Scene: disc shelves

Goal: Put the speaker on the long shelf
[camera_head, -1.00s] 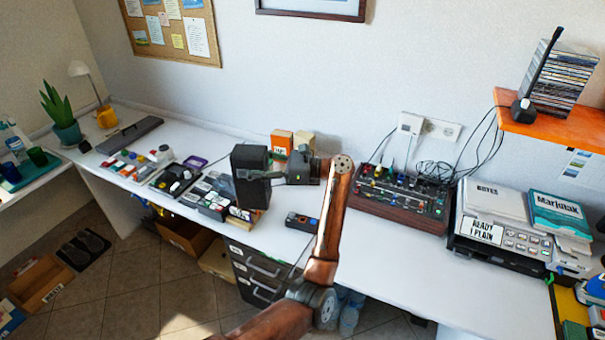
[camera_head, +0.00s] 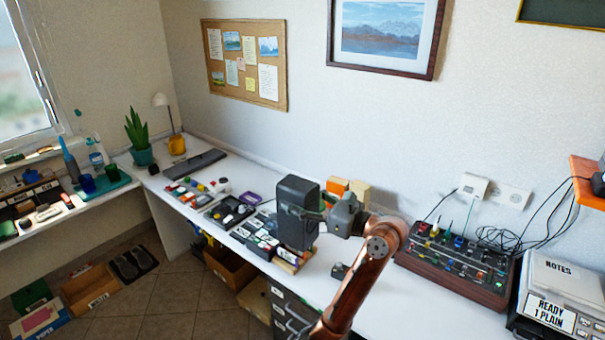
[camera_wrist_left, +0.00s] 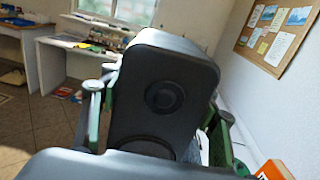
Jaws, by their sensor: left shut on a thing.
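The speaker (camera_head: 296,213) is a dark grey upright box above the long white desk in the head view. My left gripper (camera_head: 325,213) is shut on it from the right side. In the left wrist view the speaker (camera_wrist_left: 165,95) fills the middle, its round cone facing the camera, with the gripper's fingers (camera_wrist_left: 158,115) on both its sides. An orange wooden shelf (camera_head: 588,185) on the wall is cut off at the right edge of the head view. I cannot tell whether this is the long shelf. My right gripper is not in view.
Below and left of the speaker, small boxes and trays (camera_head: 235,212) crowd the desk (camera_head: 345,295). A mixer-like device with knobs (camera_head: 455,262) stands to the right, with cables behind it. Orange and tan boxes (camera_head: 338,187) stand behind the gripper. A plant (camera_head: 138,135) and lamp stand at the far left.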

